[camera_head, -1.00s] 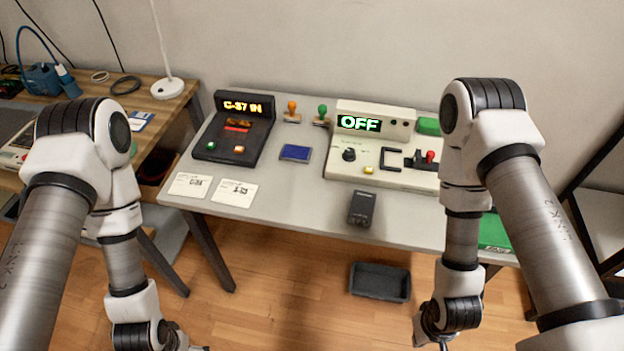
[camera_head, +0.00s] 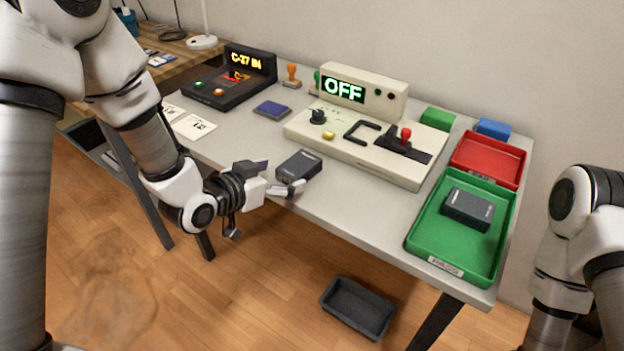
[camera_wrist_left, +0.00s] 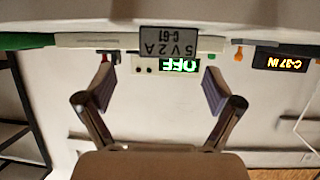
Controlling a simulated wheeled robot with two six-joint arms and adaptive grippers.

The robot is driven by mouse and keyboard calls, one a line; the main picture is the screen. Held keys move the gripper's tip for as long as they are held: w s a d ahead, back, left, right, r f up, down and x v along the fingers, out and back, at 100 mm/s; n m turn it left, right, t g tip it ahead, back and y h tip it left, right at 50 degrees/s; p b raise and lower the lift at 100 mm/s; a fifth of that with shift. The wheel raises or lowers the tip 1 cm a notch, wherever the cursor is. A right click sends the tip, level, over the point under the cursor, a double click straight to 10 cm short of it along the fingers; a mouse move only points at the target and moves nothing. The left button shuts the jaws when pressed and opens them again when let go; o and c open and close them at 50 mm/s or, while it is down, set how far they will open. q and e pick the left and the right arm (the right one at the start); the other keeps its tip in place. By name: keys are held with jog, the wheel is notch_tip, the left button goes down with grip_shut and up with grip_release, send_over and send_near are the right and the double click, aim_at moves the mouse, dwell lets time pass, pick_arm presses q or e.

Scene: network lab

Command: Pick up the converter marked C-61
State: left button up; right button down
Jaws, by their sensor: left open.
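The dark grey converter (camera_head: 299,164) sits on the grey table near its front edge. In the left wrist view, which is upside down, its end label reads 5V2A C-61 (camera_wrist_left: 175,42). My left gripper (camera_head: 275,178) is open and empty at the front edge, just left of the converter and facing it. In the left wrist view the fingers (camera_wrist_left: 158,88) are spread wide, and the converter appears beyond their tips, between them. A second dark converter (camera_head: 467,208) lies in the green PASS tray (camera_head: 414,239); its marking is unreadable. My right gripper is out of view.
A cream tester (camera_head: 365,150) with an OFF display and red lever stands behind the converter. A black device (camera_head: 230,82) reads C-37 IN. A blue pad (camera_head: 272,109), cards (camera_head: 193,126) and red tray (camera_head: 487,158) are on the table. A dark bin (camera_head: 358,307) is on the floor.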

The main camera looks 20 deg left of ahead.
aim_at(293, 169)
pick_arm(q)
jog(key=x, duration=0.6)
jog(key=shift+w+a+f, duration=0.2)
jog(key=shift+w+a, duration=0.05)
jog(key=shift+w, duration=0.25)
jog(key=shift+s, duration=0.1)
jog(key=c, duration=1.5)
